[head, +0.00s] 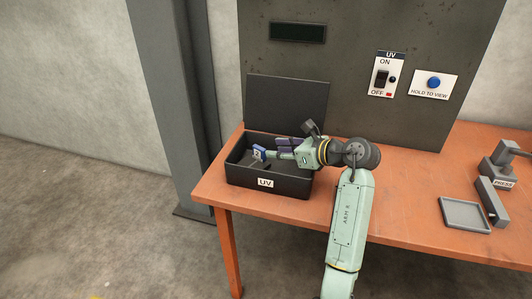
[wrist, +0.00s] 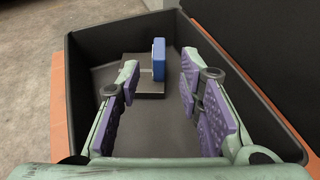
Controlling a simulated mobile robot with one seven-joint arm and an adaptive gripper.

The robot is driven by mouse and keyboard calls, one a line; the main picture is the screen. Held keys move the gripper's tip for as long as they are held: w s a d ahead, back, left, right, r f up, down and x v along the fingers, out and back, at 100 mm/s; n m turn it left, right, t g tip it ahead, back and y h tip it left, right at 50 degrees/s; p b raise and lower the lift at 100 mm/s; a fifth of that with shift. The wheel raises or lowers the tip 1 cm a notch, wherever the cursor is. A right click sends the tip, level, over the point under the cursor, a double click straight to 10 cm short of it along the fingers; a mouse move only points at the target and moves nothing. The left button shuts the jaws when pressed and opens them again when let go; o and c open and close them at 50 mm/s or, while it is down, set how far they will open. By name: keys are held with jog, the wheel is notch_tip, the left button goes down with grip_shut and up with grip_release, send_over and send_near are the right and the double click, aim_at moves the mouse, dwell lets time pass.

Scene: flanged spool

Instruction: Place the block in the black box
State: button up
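The black box (head: 290,186), labelled UV, stands open on the orange table; its walls also frame the wrist view (wrist: 82,95). The block (head: 258,153) is small and blue with a pale face. In the wrist view the block (wrist: 158,60) stands upright inside the box, by a low grey support on the floor. My gripper (head: 274,156) reaches into the box from the right. In the wrist view my gripper (wrist: 160,78) has its purple-padded fingers spread, with nothing between the pads. The block is just beyond the fingertips; whether they touch is unclear.
The box lid (head: 287,104) stands raised behind it. A dark panel (head: 350,60) with a UV switch (head: 382,78) and a blue button (head: 434,82) rises at the back. A grey tray (head: 465,214) and a press (head: 502,163) are at the right.

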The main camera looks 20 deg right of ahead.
jog(key=shift+b+v, duration=0.35)
jog(key=shift+v, duration=1.8)
jog(key=shift+a, duration=0.15)
